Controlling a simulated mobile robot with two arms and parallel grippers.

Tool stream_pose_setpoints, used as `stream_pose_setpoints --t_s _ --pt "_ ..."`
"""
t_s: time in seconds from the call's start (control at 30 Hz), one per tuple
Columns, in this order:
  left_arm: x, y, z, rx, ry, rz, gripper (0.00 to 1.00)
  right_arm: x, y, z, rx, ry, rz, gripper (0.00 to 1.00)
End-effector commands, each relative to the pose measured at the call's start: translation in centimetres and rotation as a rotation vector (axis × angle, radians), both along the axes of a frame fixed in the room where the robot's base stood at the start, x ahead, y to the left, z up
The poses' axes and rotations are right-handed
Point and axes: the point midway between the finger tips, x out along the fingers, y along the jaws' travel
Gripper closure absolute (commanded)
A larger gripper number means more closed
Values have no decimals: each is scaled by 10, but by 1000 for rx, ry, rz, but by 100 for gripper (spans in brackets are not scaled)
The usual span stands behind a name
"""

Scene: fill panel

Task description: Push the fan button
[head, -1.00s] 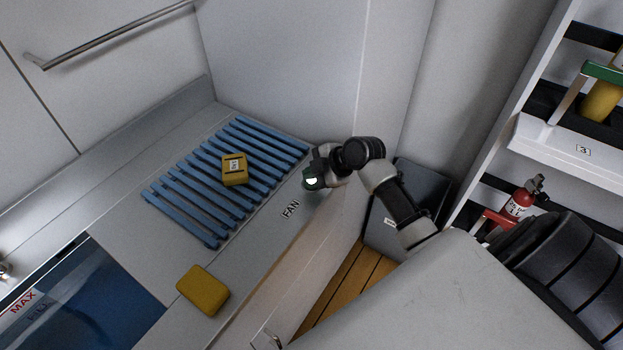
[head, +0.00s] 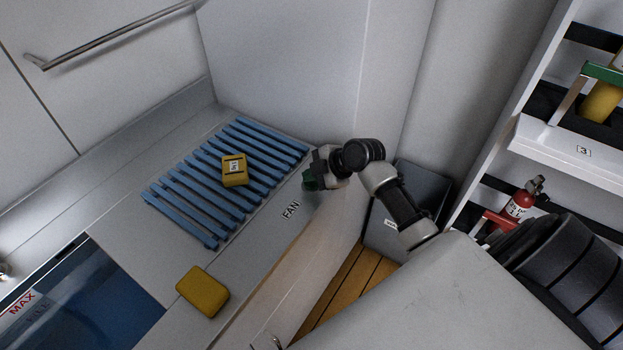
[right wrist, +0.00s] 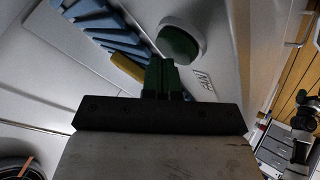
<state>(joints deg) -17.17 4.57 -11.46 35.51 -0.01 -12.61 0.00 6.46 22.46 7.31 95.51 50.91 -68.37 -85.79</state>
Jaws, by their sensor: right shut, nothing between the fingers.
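The fan button shows in the right wrist view as a dark green round face (right wrist: 179,44) in a pale raised ring. It is unlit. The FAN label (head: 291,209) is on the grey counter beside it. My right gripper (head: 310,182) is over the counter's right end, close to the button, its green fingers shut and empty. In the wrist view the fingertips (right wrist: 160,63) appear at the lower left edge of the button; I cannot tell whether they touch it. In the head view the gripper largely hides the button. My left gripper is not in view.
A blue slatted rack (head: 180,205) with a labelled yellow block (head: 234,170) lies left of the gripper. A plain yellow block (head: 203,291) sits near the counter's front edge. A wall (head: 290,70) rises behind. A shelf (head: 560,150) stands at right.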

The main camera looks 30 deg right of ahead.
Motion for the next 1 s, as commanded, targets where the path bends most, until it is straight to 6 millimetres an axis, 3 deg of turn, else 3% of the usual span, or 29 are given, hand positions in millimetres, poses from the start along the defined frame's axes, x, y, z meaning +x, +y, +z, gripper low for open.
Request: stream_pose_setpoints --t_s 0.2,0.57,1.0 --pt "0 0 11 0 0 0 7 0 -1 13 -1 0 0 100" --pt "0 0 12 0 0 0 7 0 0 14 -1 0 1 100" --pt "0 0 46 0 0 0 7 0 0 56 -1 0 2 100"
